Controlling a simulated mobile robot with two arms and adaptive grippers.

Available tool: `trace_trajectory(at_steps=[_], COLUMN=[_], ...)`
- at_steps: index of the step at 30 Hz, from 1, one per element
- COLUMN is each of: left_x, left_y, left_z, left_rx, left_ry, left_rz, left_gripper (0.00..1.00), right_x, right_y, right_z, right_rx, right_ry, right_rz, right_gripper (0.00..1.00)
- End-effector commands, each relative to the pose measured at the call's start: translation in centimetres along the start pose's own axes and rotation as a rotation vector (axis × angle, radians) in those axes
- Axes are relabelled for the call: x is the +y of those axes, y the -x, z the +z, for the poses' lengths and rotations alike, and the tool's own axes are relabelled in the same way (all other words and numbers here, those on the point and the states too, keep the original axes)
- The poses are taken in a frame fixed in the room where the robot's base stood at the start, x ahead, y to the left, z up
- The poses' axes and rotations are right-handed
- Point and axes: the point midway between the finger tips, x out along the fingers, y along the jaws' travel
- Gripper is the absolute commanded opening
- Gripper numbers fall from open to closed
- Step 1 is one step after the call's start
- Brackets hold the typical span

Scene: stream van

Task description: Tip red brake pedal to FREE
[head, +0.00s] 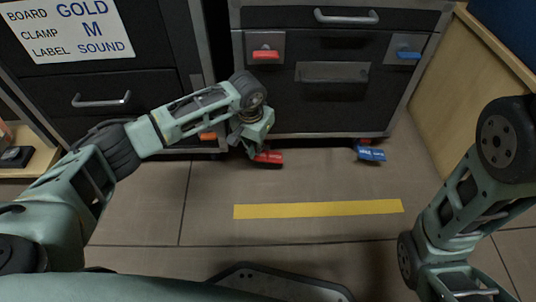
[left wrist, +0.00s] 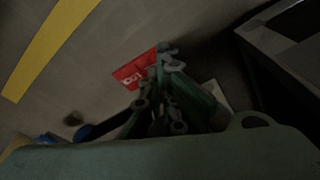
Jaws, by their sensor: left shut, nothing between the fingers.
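The red brake pedal (head: 269,157) sticks out low under the right-hand black case, close to the floor. My left gripper (head: 257,152) is shut and empty, right at the pedal and covering part of its left side. In the left wrist view the red pedal (left wrist: 134,72) shows white lettering, partly hidden by the left gripper (left wrist: 166,62). The fingers look to be at or touching the pedal; contact is not clear. The pedal's tilt is hard to tell. My right arm shows at the right, but its gripper is out of view.
A blue pedal (head: 370,153) sits to the right under the same case (head: 330,95). An orange pedal (head: 208,136) is to the left. Red (head: 265,54) and blue (head: 408,55) latches are on the case front. A yellow floor stripe (head: 318,209) lies on clear floor.

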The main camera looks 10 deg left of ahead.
Motion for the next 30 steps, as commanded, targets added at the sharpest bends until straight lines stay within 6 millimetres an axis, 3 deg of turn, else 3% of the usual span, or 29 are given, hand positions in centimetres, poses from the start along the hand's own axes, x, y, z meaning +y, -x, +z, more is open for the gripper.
trace_trajectory(at_steps=[30], left_x=[0.0], left_y=[-1.1], left_z=[0.2], left_rx=[0.000], left_ry=[0.000], left_rz=[0.000], left_gripper=[0.00], right_x=[-0.1], right_y=[0.9], right_z=[-0.2], right_rx=[-0.002], right_ry=[0.001], right_rz=[0.000], right_gripper=[0.53])
